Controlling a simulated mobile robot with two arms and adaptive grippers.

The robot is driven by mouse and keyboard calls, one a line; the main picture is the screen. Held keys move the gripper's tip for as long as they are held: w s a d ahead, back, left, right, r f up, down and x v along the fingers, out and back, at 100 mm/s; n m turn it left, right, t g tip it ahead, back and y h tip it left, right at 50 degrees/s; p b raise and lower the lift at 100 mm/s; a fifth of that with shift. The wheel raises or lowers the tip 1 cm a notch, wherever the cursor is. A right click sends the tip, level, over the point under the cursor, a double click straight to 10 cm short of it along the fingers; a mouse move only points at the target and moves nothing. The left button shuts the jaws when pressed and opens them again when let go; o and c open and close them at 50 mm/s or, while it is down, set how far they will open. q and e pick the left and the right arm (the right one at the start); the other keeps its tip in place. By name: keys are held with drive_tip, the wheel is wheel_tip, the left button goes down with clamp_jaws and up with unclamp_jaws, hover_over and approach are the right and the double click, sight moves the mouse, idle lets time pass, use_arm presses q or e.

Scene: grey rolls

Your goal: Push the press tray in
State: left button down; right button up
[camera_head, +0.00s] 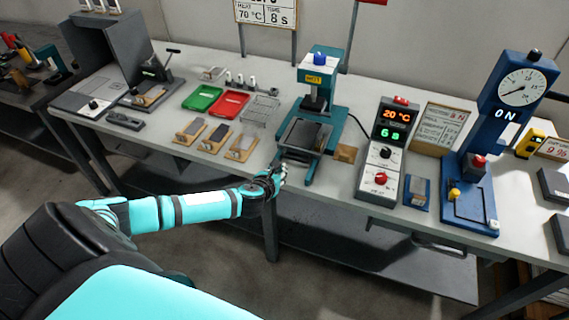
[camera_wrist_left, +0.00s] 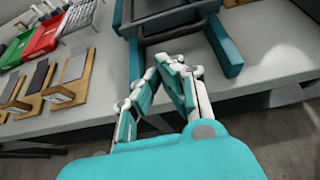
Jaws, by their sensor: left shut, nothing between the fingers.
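The teal press (camera_head: 318,85) stands near the middle of the bench. Its dark press tray (camera_head: 304,135) sits low on the base rails, towards the front edge. The tray also shows at the top of the left wrist view (camera_wrist_left: 170,22), with a dark handle bar along its front. My left gripper (camera_head: 279,167) is at the bench's front edge, just in front of the tray. In the left wrist view the left gripper (camera_wrist_left: 172,62) has its fingertips together and empty, close to the handle; I cannot tell whether they touch it. My right gripper is not in view.
Small wooden stands (camera_head: 216,137) and green (camera_head: 202,98) and red (camera_head: 230,104) trays lie left of the press. A control box (camera_head: 385,150) reading 20 °C and a blue gauge press (camera_head: 490,150) stand to the right. A small wooden block (camera_head: 345,153) lies beside the press.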

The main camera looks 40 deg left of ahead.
use_arm(q)
drive_tip(key=w, duration=0.2)
drive_tip(key=w+a+f, duration=0.1)
drive_tip(key=shift+w, duration=0.55)
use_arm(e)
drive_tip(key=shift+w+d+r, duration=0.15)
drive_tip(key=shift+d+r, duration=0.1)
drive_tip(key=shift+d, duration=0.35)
